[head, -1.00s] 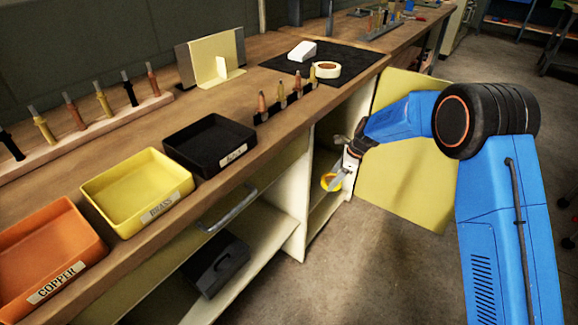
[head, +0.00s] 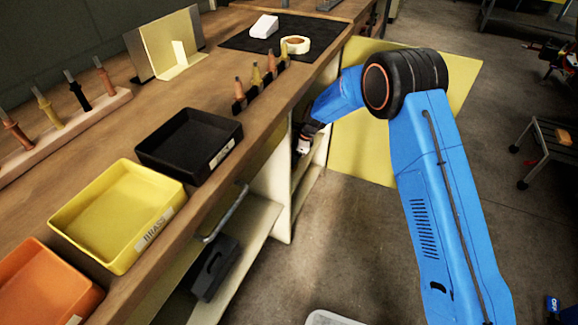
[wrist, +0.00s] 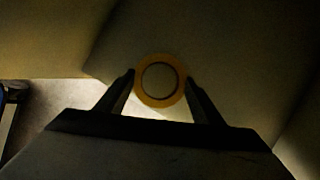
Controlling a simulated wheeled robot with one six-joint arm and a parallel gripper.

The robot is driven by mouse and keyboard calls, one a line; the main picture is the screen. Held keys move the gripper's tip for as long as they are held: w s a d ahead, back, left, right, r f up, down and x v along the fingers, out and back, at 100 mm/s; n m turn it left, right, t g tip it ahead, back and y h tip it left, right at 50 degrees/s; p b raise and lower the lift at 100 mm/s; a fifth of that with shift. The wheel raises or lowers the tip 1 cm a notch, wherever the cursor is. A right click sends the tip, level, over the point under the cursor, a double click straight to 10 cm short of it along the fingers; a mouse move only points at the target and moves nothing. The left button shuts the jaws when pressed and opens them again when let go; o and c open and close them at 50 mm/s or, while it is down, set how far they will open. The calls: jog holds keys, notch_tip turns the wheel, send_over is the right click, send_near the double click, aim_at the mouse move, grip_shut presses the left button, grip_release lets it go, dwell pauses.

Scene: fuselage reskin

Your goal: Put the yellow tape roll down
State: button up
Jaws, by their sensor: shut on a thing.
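The yellow tape roll (wrist: 139,92) is between the two fingers of my gripper (wrist: 160,88) in the wrist view. The fingers are shut on its left and right sides, and its round hole faces the camera. Dim cabinet surfaces lie around it. In the head view my gripper (head: 304,142) reaches into the open cabinet (head: 284,195) under the bench. The tape roll cannot be made out there. Whether it touches the cabinet floor, I cannot tell.
The cabinet's yellow door (head: 455,85) stands open beside my arm. Black (head: 185,165), yellow (head: 95,245) and orange (head: 75,300) trays stand on the bench (head: 215,75). A pale tape roll (head: 285,46) lies on a black mat (head: 240,38). A dark toolbox (head: 213,270) sits on a lower shelf.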

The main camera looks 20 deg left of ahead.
jog(key=shift+d+f, duration=0.1)
jog(key=shift+f, duration=1.6)
jog(key=shift+f, duration=0.15)
jog(key=o, duration=1.1)
jog(key=v, duration=1.2)
